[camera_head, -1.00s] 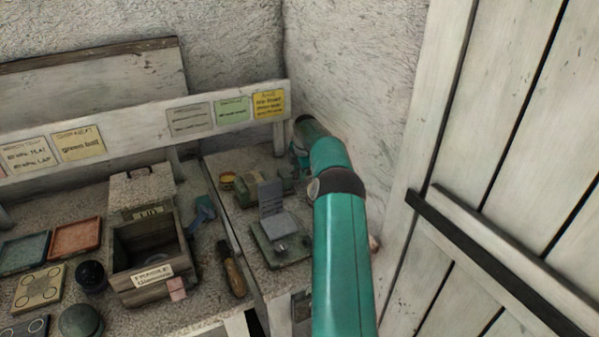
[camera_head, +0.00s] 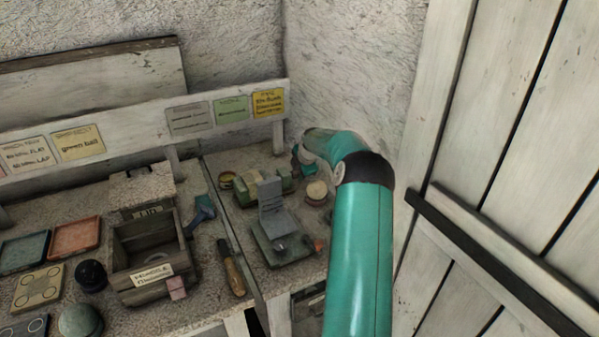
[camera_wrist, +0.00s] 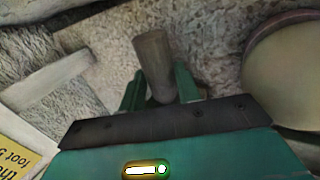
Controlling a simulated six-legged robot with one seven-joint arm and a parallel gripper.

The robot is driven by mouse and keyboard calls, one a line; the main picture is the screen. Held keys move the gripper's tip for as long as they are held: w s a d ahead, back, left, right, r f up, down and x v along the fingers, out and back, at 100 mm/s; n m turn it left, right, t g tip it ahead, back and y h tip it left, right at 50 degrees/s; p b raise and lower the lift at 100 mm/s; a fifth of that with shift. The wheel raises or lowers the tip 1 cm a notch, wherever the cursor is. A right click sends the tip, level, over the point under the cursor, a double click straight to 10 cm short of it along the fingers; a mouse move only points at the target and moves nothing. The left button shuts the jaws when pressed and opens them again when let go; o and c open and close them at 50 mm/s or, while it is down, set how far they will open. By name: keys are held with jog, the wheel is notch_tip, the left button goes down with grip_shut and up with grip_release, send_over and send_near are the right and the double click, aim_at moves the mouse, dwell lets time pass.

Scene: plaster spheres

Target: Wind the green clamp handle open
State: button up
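A green clamp (camera_head: 248,190) sits at the back of the right-hand bench, partly hidden behind a grey upright plate. My gripper (camera_head: 298,160) is low by the clamp's right end, small and partly hidden by my arm in the head view. In the wrist view my gripper's two green fingers (camera_wrist: 160,88) stand on either side of a grey-brown cylindrical bar (camera_wrist: 153,60), which looks like the clamp's handle. The bar's near end lies between the fingers. I cannot tell whether both fingers press on it.
A pale round thing (camera_head: 317,190) stands just right of the clamp; the wrist view shows a pale round edge (camera_wrist: 290,75) close on the right. A grey-plated fixture (camera_head: 280,232) with an orange knob stands in front. A plaster wall and white plank door (camera_head: 500,150) bound the right.

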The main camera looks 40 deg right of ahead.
jog(key=o, duration=0.3)
jog(key=shift+o, duration=0.2)
jog(key=v, duration=1.3)
jog(key=shift+s+r, duration=0.2)
jog(key=shift+r, duration=0.15)
